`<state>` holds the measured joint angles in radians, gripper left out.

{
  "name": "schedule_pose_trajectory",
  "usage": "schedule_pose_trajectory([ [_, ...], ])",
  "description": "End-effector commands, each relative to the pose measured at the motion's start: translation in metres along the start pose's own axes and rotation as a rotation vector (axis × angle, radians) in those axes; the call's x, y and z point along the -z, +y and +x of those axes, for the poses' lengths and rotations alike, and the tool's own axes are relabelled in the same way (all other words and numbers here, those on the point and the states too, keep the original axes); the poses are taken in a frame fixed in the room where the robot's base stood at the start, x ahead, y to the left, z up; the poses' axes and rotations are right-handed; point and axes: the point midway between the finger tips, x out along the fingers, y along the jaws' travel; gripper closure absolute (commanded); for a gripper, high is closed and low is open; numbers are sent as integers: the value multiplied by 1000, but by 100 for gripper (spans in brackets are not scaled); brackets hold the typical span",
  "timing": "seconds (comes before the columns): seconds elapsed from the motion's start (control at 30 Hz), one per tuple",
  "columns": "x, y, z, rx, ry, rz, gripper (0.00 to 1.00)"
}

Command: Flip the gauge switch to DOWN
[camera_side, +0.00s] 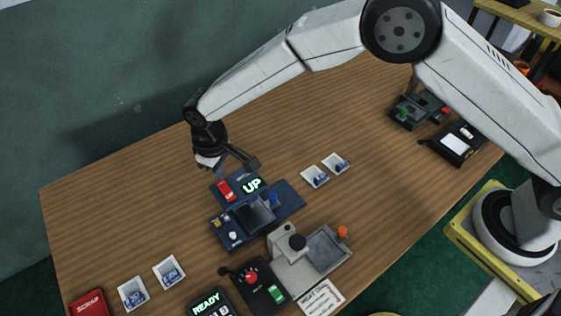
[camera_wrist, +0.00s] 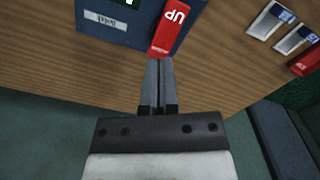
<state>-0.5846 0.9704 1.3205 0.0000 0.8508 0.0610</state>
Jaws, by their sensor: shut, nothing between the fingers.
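The gauge (camera_side: 240,222) is a dark blue unit in the middle of the table, with a lit display (camera_side: 252,185) reading UP. Its red switch (camera_side: 226,190) is on the back panel, left of the display. In the wrist view the red switch (camera_wrist: 170,30) carries the word UP, seen upside down, on the blue panel (camera_wrist: 112,32). My gripper (camera_wrist: 159,62) is shut and empty, its fingertips at the near end of the switch. I cannot tell whether they touch it. In the side view my gripper (camera_side: 215,163) is just above and behind the panel.
Small white trays (camera_side: 315,176) with blue items stand right of the gauge, others (camera_side: 133,293) at front left. A grey fixture (camera_side: 295,262) and a black control box (camera_side: 262,285) stand in front. A red SCRAP bin (camera_side: 89,303) is at front left. The left table area is clear.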

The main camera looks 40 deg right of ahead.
Motion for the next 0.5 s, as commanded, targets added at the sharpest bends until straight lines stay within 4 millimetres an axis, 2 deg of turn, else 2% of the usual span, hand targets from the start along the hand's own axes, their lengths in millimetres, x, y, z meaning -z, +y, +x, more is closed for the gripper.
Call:
schedule_pose_trajectory([
  [0.5,0,0,6,0,0,0,100],
])
